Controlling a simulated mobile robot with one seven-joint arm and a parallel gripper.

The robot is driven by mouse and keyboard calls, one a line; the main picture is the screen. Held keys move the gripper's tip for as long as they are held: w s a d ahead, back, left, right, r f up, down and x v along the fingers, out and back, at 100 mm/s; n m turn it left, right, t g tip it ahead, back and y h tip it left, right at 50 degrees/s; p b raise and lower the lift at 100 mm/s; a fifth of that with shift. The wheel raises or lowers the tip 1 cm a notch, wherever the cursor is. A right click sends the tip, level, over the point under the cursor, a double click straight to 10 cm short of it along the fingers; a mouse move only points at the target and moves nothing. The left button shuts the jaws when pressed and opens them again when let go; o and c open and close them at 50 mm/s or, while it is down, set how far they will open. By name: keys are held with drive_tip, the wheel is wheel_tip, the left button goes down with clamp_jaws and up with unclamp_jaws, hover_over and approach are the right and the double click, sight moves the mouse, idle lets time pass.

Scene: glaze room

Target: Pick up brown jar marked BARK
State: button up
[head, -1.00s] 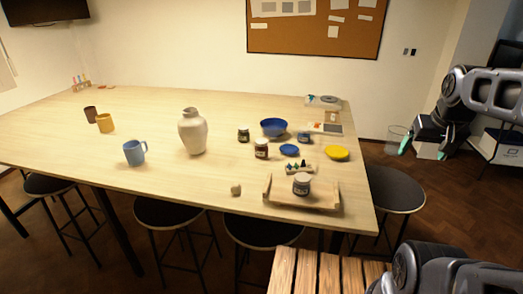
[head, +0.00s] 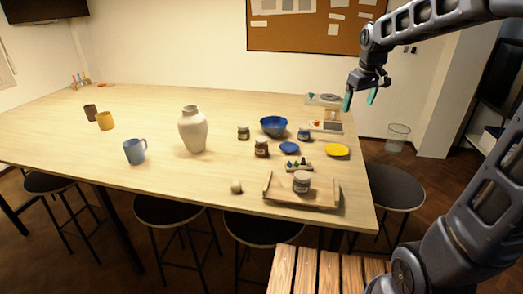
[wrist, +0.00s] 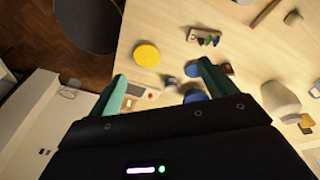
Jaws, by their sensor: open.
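A brown jar (head: 261,148) with a pale label stands upright on the table, left of the small blue plate; its lettering is too small to read. It seems to show in the wrist view (wrist: 229,69), just right of a finger. A greyish-brown jar (head: 302,181) with a pale label stands on the wooden tray (head: 328,205); I cannot read its label either. My gripper (head: 360,98) is open and empty, raised above the table's right side, well apart from both jars. In the wrist view its green fingers (wrist: 162,72) are spread.
A blue bowl (head: 274,126), dark green jar (head: 243,132), blue jar (head: 304,134), blue plate (head: 289,148) and yellow plate (head: 337,150) stand around the brown jar. A white vase (head: 193,130) stands to its left.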

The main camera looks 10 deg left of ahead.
drive_tip(key=w+a+f+n, duration=0.3)
drive_tip(key=w+a, duration=0.4)
drive_tip(key=a, duration=0.3)
drive_tip(key=n+g, duration=0.3)
drive_tip(key=n, duration=0.3)
hover_over(261, 139)
drive_tip(key=shift+h, duration=0.3)
drive_tip(key=f, duration=1.4)
drive_tip(key=shift+w+d+f, duration=0.15)
drive_tip(key=shift+w+f, duration=0.15)
drive_tip(key=shift+f, duration=0.6)
wheel_tip(261, 139, down, 10)
drive_tip(key=shift+s, duration=0.15)
drive_tip(key=shift+c, duration=0.4)
drive_tip(key=c, duration=1.2)
drive_tip(key=shift+o, duration=0.2)
drive_tip(key=shift+r, duration=0.1)
